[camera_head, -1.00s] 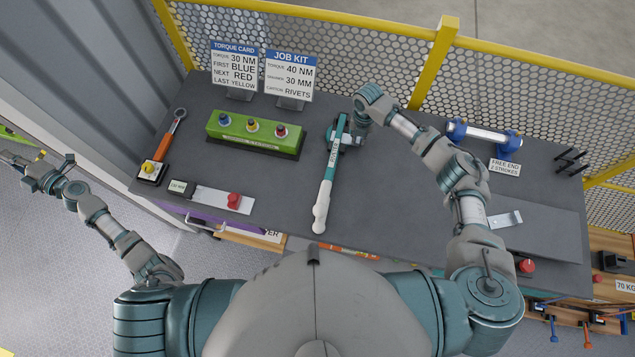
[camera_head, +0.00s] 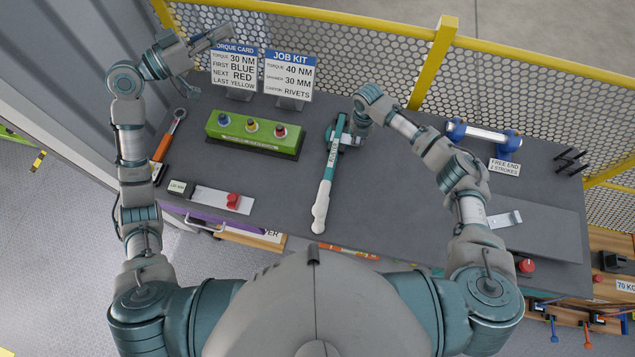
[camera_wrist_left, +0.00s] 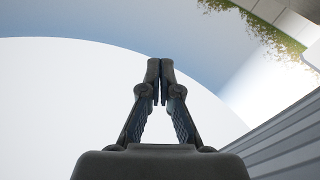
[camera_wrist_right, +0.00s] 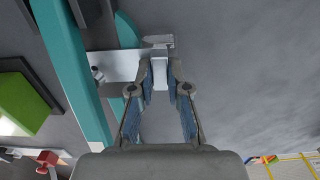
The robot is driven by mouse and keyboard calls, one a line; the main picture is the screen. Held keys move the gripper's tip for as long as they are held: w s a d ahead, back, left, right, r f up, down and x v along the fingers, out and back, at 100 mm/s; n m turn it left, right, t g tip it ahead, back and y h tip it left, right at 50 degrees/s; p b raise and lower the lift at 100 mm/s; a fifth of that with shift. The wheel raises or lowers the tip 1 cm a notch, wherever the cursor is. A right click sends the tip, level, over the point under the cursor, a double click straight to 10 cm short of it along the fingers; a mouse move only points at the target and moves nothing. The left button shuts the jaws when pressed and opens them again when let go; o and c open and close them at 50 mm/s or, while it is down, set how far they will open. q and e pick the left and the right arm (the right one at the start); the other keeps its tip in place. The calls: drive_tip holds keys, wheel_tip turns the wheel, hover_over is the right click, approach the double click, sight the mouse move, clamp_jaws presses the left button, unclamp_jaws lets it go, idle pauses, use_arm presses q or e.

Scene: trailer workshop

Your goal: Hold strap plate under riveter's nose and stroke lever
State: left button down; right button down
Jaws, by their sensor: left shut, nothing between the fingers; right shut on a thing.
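The riveter is a long teal tool with a white-gripped lever (camera_head: 325,180), standing mid-bench; its teal body (camera_wrist_right: 75,70) shows in the right wrist view. My right gripper (camera_head: 352,138) is beside its upper end, shut on a pale metal piece (camera_wrist_right: 160,72) that looks like the strap plate. A silvery plate part (camera_wrist_right: 118,66) runs from there to the teal body; I cannot tell whether they are one piece. The exact nose contact is hidden. My left gripper (camera_head: 222,37) is raised near the back left fence, shut and empty; the left wrist view shows its fingertips (camera_wrist_left: 160,65) together.
A green block with coloured knobs (camera_head: 253,133) and two sign cards (camera_head: 288,75) stand at the back left. An orange-handled wrench (camera_head: 167,140) lies left. A blue-ended bar (camera_head: 485,135) is at the back right. Bench around the lever's lower end is clear.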

use_arm(q)
drive_tip(key=s+d+f+m+g+y, duration=0.4)
drive_tip(key=s+f, duration=0.4)
drive_tip(key=f, duration=0.2)
drive_tip(key=s+d+f+m+g+y, duration=0.4)
drive_tip(key=s+d+f+m+g, duration=0.2)
drive_tip(key=f, duration=0.5)
drive_tip(key=s+d+g, duration=0.2)
drive_tip(key=g, duration=0.1)
drive_tip(key=shift+s+d+m+g, duration=0.3)
drive_tip(key=shift+s+d+m, duration=0.05)
drive_tip(key=shift+s+m, duration=0.05)
drive_tip(key=shift+f, duration=0.15)
hover_over(327, 193)
drive_tip(key=w+a, duration=0.2)
wheel_tip(327, 193, down, 7)
use_arm(e)
drive_tip(key=shift+d, duration=0.1)
use_arm(q)
drive_tip(key=f, duration=0.2)
drive_tip(key=s+f, duration=0.1)
drive_tip(key=shift+a+f, duration=0.2)
drive_tip(key=shift+f, duration=0.15)
